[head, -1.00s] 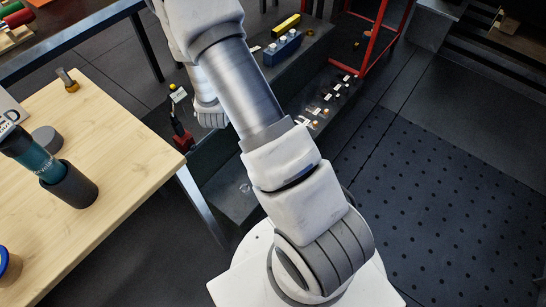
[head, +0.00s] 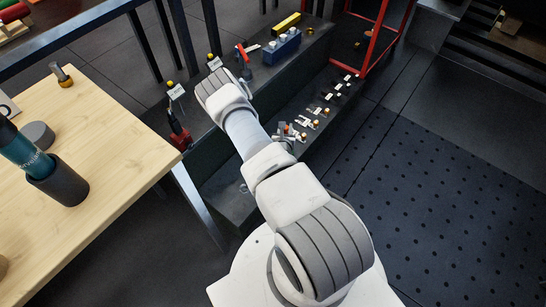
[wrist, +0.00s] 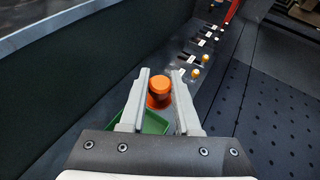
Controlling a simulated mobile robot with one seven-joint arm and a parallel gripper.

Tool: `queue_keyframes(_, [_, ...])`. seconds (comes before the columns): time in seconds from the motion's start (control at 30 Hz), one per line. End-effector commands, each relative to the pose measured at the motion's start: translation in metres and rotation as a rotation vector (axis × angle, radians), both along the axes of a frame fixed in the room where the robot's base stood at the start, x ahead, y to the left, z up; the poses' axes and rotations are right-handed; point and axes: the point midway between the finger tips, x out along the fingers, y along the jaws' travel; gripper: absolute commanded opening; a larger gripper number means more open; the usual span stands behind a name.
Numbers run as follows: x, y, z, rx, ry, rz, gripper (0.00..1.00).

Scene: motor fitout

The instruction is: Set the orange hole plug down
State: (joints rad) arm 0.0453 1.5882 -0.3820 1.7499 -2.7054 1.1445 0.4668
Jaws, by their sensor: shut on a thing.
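The orange hole plug (wrist: 159,88) is between the two fingers of my gripper (wrist: 160,76) in the wrist view. The gripper is shut on it. The plug has a round top and a wider flange below. A green tray (wrist: 152,123) lies below and behind the fingers, partly hidden by them. I cannot tell whether the plug touches the dark surface under it. In the head view my gripper (head: 287,132) is small and partly hidden by my arm, over the low dark shelf (head: 236,203).
Several small labelled parts (head: 318,111) line the shelf ahead. A blue block (head: 281,47) and a red frame (head: 366,62) stand farther back. A red-based tool (head: 180,137) stands left of my arm. A wooden table (head: 110,160) is at left; perforated floor (head: 440,200) lies clear at right.

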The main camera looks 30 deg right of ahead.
Motion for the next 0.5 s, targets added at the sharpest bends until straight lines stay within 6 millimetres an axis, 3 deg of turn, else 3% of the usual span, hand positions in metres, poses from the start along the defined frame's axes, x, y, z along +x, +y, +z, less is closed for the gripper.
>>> queue_keyframes(0.03, [-0.009,-0.005,-0.017,0.000,0.006,0.006,0.00])
queue_keyframes(0.2, [-0.031,-0.018,-0.054,-0.001,0.004,0.028,0.00])
queue_keyframes(0.5, [-0.049,-0.026,-0.084,0.001,-0.001,0.053,0.00])
